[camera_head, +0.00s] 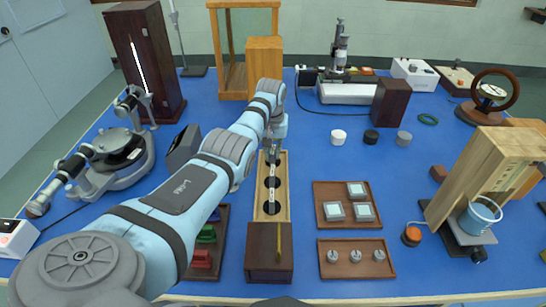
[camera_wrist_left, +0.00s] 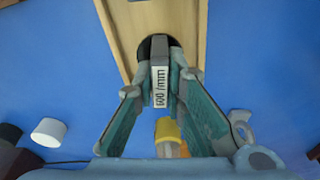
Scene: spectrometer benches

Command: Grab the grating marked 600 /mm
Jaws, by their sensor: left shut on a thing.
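The grating marked 600 /mm (camera_wrist_left: 160,84) shows in the left wrist view as a narrow grey piece with a white label, its text running along its length. My left gripper (camera_wrist_left: 160,72) is shut on it, one finger on each side. In the head view my left gripper (camera_head: 273,152) is over the far part of a long wooden rack (camera_head: 257,210) with round dark holes. In the wrist view the rack (camera_wrist_left: 125,30) and one dark hole lie behind the grating's far end. Whether the grating is clear of the hole, I cannot tell. My right gripper is not in view.
A dark wooden box (camera_head: 268,262) stands at the rack's near end. Right of it are a tray with pale square pieces (camera_head: 318,222) and a tray with metal knobs (camera_head: 325,270). White, black and grey cylinders stand farther back.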

